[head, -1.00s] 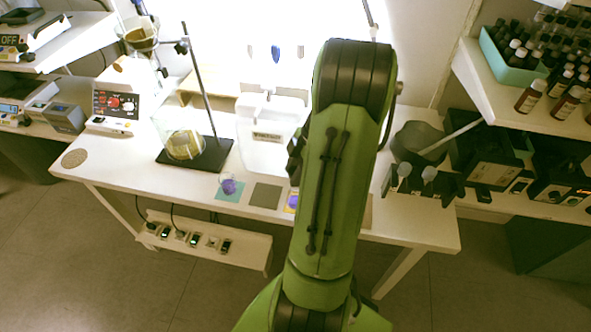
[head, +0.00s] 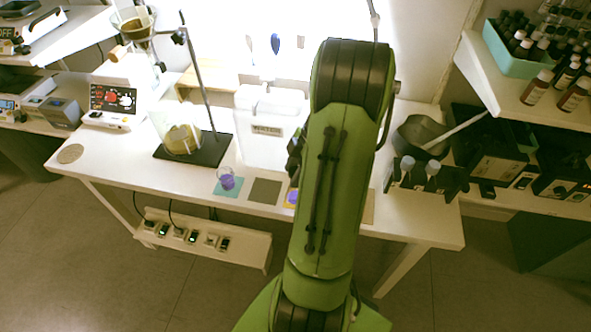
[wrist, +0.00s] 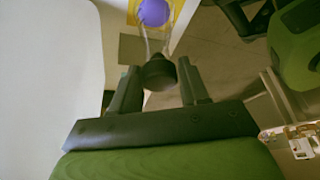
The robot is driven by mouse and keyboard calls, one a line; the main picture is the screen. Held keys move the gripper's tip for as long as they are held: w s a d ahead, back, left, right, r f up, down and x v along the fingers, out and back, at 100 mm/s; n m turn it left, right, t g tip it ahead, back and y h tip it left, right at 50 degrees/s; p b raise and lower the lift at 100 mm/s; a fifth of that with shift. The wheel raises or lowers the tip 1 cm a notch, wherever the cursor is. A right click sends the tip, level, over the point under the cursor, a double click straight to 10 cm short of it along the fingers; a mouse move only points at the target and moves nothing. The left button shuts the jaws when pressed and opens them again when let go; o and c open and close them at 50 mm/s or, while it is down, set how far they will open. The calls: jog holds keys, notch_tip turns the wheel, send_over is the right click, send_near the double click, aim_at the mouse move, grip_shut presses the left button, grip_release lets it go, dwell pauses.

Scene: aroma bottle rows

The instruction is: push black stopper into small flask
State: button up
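The black stopper (wrist: 159,73) is between my fingertips in the wrist view. My gripper (wrist: 160,74) appears shut on it, with a finger close against each side. Just beyond the stopper is the clear neck of a small flask (wrist: 153,13) with purple contents, standing on a yellow mat. The stopper overlaps the mouth in this view, so I cannot tell how deep it sits. In the head view my arm hides the gripper and stopper; only a purple bit of the flask (head: 292,198) shows at the arm's left edge.
Another small flask (head: 227,182) with purple contents stands on a teal mat, left of an empty dark mat (head: 265,191). A large flask (head: 181,138) and stand are further left. A dark rack (head: 425,182) and grey bowl (head: 421,138) are right of my arm.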

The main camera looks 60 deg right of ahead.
jog(key=o, duration=0.4)
jog(key=shift+c, duration=0.2)
jog(key=shift+r, duration=0.15)
jog(key=p+v, duration=0.6)
jog(key=v, duration=0.9)
jog(key=shift+d+r, duration=0.2)
jog(key=shift+r, duration=0.05)
